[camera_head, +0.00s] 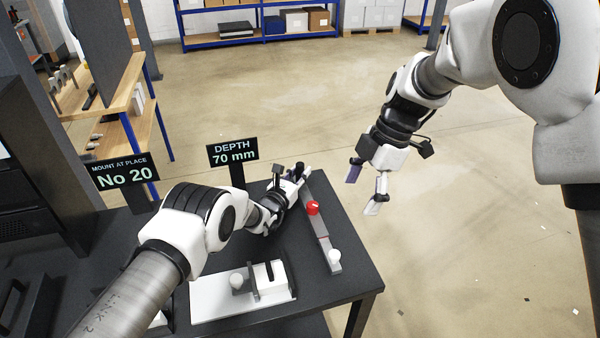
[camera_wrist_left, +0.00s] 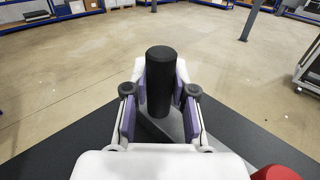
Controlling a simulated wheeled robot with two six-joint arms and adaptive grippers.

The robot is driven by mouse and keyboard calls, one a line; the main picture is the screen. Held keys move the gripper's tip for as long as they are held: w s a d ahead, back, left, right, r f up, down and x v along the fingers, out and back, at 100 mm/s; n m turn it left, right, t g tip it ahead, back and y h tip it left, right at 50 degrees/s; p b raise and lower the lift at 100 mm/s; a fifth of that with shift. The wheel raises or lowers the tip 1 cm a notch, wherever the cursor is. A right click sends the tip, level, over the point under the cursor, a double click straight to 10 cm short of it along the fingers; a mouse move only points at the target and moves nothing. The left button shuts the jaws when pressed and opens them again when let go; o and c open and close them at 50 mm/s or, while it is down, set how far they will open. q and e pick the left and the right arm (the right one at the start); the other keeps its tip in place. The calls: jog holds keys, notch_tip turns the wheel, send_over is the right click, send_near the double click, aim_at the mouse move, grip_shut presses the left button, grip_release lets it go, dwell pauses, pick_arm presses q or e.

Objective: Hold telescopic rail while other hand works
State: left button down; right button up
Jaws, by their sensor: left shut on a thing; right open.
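The telescopic rail (camera_head: 323,238), a long grey bar, lies along the right part of the dark table. It carries a red knob (camera_head: 313,208) near its middle and a white knob (camera_head: 334,256) at its near end. My left gripper (camera_head: 300,173) is at the rail's far end. In the left wrist view, its purple-padded fingers (camera_wrist_left: 159,115) are shut around an upright black cylinder (camera_wrist_left: 159,70) on the grey rail. The red knob (camera_wrist_left: 276,173) shows at the lower right there. My right gripper (camera_head: 364,190) is open and empty, in the air beyond the table's right edge.
Signs reading "DEPTH 70 mm" (camera_head: 233,152) and "MOUNT AT PLACE No 20" (camera_head: 124,173) stand on the left side. A dark rack (camera_head: 35,150) is at left.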

pick_arm(q)
jog(key=c, duration=0.9)
grip_release()
